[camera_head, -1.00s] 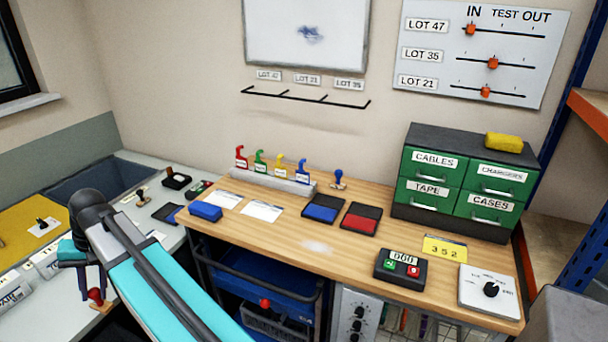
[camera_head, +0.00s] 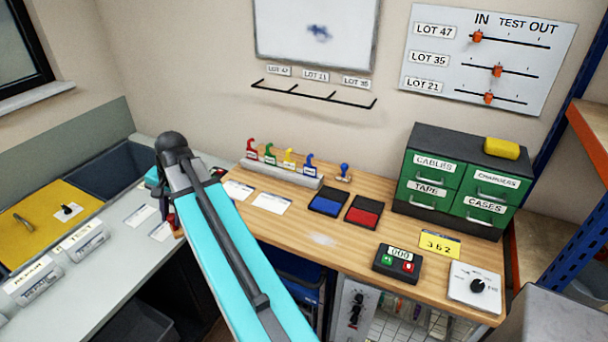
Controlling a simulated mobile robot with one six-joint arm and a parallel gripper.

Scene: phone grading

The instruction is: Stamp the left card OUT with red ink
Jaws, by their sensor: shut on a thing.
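My gripper (camera_head: 166,205) is at the left, partly hidden by my own arm, over the grey counter near the wooden bench's left end. It is shut on a stamp with a red handle (camera_head: 172,219), whose base points down; the grip itself is small and partly covered. The left card (camera_head: 238,190) lies flat and white on the bench, right of my gripper, apart from it. A second white card (camera_head: 271,203) lies to its right. The red ink pad (camera_head: 364,211) is open on the bench, right of a blue ink pad (camera_head: 328,201).
A rack (camera_head: 283,174) with coloured hooks stands behind the cards, beside a blue-handled stamp (camera_head: 344,171). Green drawers (camera_head: 430,170) stand at the back right.

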